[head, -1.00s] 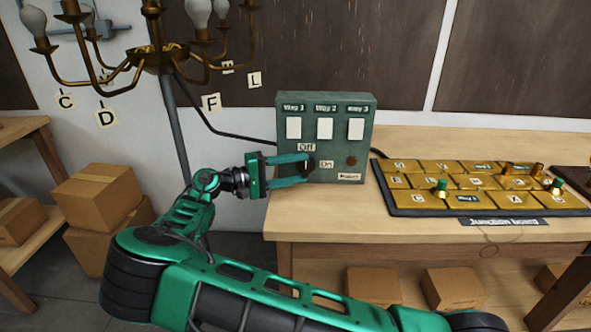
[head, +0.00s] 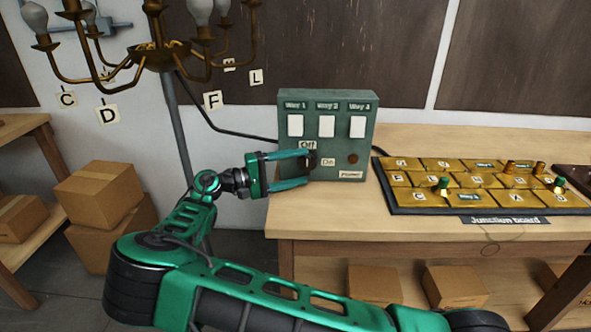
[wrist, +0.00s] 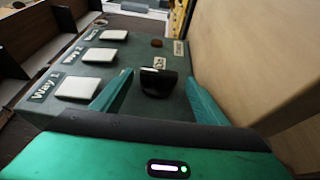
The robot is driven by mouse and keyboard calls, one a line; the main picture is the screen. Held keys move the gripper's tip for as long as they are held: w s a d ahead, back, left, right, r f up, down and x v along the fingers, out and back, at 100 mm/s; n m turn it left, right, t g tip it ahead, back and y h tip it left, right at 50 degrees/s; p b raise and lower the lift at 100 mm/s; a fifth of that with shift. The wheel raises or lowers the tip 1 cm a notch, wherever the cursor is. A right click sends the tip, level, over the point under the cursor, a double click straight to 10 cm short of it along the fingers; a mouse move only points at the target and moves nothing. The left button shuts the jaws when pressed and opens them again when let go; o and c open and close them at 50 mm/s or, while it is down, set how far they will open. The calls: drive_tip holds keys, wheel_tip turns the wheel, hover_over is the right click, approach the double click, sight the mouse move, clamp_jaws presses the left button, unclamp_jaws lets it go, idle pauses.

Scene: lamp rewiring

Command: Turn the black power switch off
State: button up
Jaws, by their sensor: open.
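The black power switch (wrist: 158,82) is a dark knob on the front of the green switch box (head: 366,106). In the head view the switch (head: 312,160) is partly hidden by the fingers, between the "Off" and "On" labels. My gripper (head: 308,168) is open in front of the box, its fingers on either side of the switch. In the wrist view my gripper (wrist: 156,98) also shows a finger on each side of the knob, with gaps between. The "On" label (head: 328,162) is right of the switch; the "Off" label (head: 308,145) is above it.
White switches labelled Way 1 (head: 295,125), Way 2 and Way 3 sit above the knob. A junction board (head: 450,210) lies on the bench to the right. A brass chandelier (head: 160,55) hangs at upper left. Cardboard boxes (head: 100,190) stand at left.

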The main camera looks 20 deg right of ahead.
drive_tip(key=a, duration=1)
drive_tip(key=shift+s+a+f, duration=0.15)
drive_tip(key=shift+s+a, duration=0.25)
